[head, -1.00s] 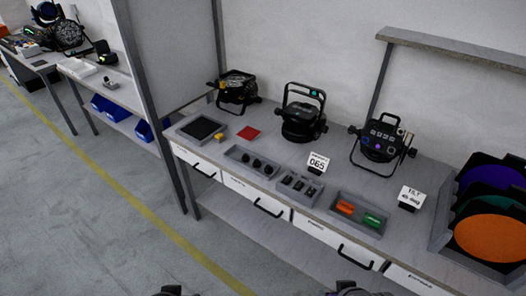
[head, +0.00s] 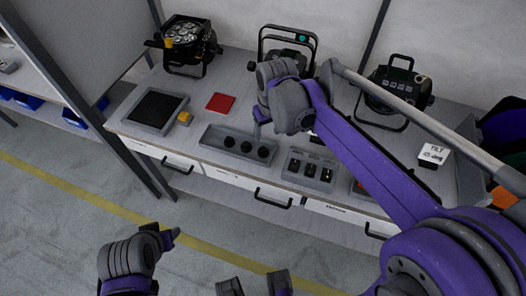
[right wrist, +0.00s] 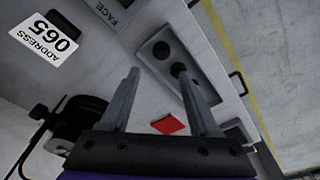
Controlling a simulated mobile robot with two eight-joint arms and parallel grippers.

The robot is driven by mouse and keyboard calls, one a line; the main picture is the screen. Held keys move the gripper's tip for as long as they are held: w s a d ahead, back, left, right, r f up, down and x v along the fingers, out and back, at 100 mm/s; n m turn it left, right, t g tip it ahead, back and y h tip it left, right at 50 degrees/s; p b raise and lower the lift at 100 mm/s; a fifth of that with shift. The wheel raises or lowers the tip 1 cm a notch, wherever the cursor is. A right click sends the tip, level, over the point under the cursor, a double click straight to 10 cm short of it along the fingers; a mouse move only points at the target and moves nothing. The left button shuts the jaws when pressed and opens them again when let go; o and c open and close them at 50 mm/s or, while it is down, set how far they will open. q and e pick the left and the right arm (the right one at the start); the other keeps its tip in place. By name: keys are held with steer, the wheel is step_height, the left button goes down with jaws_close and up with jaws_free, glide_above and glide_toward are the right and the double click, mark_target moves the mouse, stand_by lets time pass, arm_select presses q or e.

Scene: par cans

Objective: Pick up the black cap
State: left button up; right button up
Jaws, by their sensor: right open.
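Three round black caps sit in a row in a grey tray (head: 212,141) near the bench's front edge: a left cap (head: 229,142), a middle cap (head: 246,148) and a right cap (head: 263,153). In the right wrist view, two caps show, one cap (right wrist: 160,49) and another cap (right wrist: 178,70) beside the right-hand finger; the third seems hidden by that finger. My right gripper (head: 262,120) is above and behind the tray, empty; its fingers are spread in the right wrist view (right wrist: 158,74). My left arm (head: 125,262) is low at front left; its jaws are unclear.
A second tray (head: 311,170) holds small black items right of the caps. A red square (head: 220,102), a yellow block (head: 184,118) and a dark-padded tray (head: 157,109) lie left. Stage lamps (head: 186,42) stand behind. A 065 card (right wrist: 45,41) shows in the wrist view.

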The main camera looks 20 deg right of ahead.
glide_above(263, 149)
steer(key=s, duration=0.1)
steer(key=f, duration=0.5)
steer(key=shift+s+d, duration=0.1)
steer(key=shift+d, duration=0.25)
steer(key=f, duration=0.3)
steer(key=w+f, duration=0.1)
steer(key=f, duration=0.1)
steer(key=shift+a+b, duration=0.3)
steer(key=shift+c, duration=0.4)
jaws_close()
